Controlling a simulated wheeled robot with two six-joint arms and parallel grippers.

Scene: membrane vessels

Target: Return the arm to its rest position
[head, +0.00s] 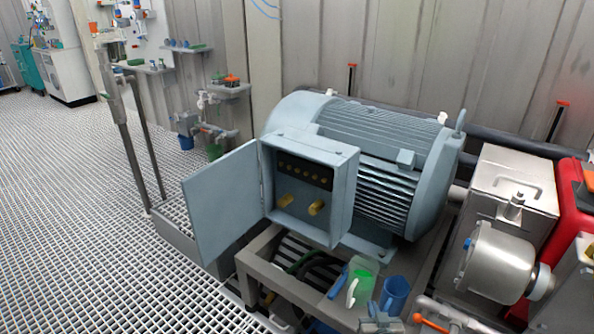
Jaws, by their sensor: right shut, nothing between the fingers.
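I cannot make out either of my grippers or arms in the head view. The arm's rest position is not marked by anything that I can see.
A large grey-blue motor (385,145) with an open terminal box door (222,202) stands on a metal frame (300,292). Green (362,289) and blue (394,297) cups are in front. A steel vessel (497,262) stands at right. Grated floor (75,215) is clear at left.

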